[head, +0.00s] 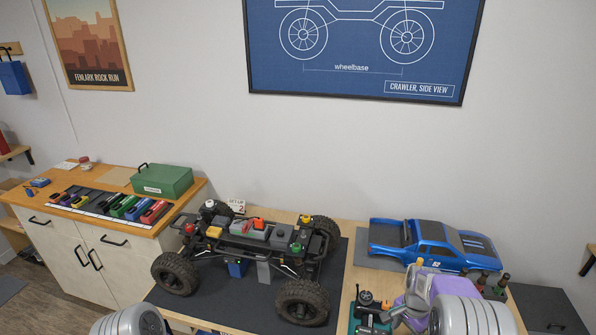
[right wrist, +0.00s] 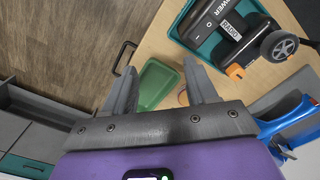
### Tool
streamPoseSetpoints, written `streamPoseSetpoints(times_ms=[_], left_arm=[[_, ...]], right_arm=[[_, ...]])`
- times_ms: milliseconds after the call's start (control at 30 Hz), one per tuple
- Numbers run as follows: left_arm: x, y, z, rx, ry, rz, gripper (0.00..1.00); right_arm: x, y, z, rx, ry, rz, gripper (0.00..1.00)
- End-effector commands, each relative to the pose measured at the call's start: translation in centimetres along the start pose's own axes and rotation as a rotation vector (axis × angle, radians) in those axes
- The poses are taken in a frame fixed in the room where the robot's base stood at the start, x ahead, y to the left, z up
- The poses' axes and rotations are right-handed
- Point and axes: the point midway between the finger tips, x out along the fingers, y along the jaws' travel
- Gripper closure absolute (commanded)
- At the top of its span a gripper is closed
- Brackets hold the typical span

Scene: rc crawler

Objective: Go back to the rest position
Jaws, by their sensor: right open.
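My right gripper (right wrist: 160,68) is open in the right wrist view, with nothing between its fingers. A green tray (right wrist: 160,84) shows beyond the gap, on the wooden tabletop. In the head view my right gripper (head: 397,312) is at the bottom right, above the front of the table and beside a radio transmitter (head: 369,309). Only a grey link of my left arm shows at the bottom left edge; my left gripper is out of view. The crawler chassis (head: 262,238) stands on a dark mat (head: 236,298), left of my right arm.
A blue truck body (head: 432,245) lies on a grey mat behind my right arm. A teal tray (right wrist: 205,50) holds the transmitter close to the right fingers. A cabinet (head: 75,258) at left carries a green box (head: 162,181) and coloured packs.

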Motion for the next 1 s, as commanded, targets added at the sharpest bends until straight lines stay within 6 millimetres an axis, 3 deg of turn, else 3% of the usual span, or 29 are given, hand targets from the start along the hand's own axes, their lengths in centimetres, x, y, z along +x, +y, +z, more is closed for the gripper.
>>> streamPoseSetpoints(times_ms=[367, 467, 600, 700, 800, 900, 1000], left_arm=[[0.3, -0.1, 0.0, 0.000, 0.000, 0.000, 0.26], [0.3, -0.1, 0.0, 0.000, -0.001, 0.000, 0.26], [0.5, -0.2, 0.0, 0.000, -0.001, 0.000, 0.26], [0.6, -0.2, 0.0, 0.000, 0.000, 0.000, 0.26], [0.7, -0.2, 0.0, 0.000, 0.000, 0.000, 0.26], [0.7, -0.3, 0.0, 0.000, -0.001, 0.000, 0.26], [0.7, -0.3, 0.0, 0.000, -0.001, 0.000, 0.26]], right_arm=[[10.8, 2.4, 7.1, -0.274, -0.070, -0.035, 0.43], [13.7, 3.6, 10.3, -0.370, -0.098, -0.060, 0.43], [17.6, 6.1, 16.9, -0.540, -0.149, -0.127, 0.43], [18.9, 7.8, 21.8, -0.658, -0.177, -0.195, 0.43], [19.1, 9.0, 25.4, -0.743, -0.189, -0.256, 0.43], [18.9, 9.7, 27.4, -0.794, -0.191, -0.299, 0.43], [18.8, 9.9, 28.3, -0.815, -0.190, -0.319, 0.43]])
